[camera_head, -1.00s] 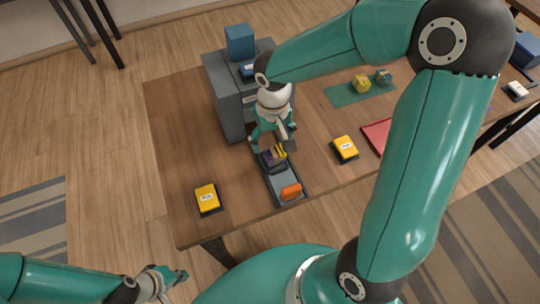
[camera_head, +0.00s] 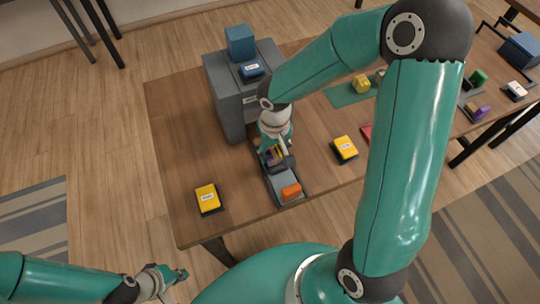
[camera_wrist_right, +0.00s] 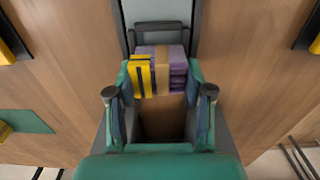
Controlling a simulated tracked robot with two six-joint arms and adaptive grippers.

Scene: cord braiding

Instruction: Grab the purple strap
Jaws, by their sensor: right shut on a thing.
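The purple strap is a folded purple stack (camera_wrist_right: 178,66) with a tan band around it and a yellow piece (camera_wrist_right: 140,76) beside it on the left. It lies at the far end of the grey tray, partly hidden under my right gripper in the head view. My right gripper (camera_head: 275,155) (camera_wrist_right: 160,82) is shut on this bundle, one finger against the yellow side and one against the purple side. My left gripper (camera_head: 178,273) is empty, low at the left off the table; its finger gap is too small to judge.
The grey tray (camera_head: 282,179) also holds an orange block (camera_head: 291,191). Yellow labelled boxes stand left (camera_head: 207,198) and right (camera_head: 345,149) of it. A grey cabinet (camera_head: 228,105) stands behind, with blue boxes on top. A green mat (camera_head: 345,94) lies further right.

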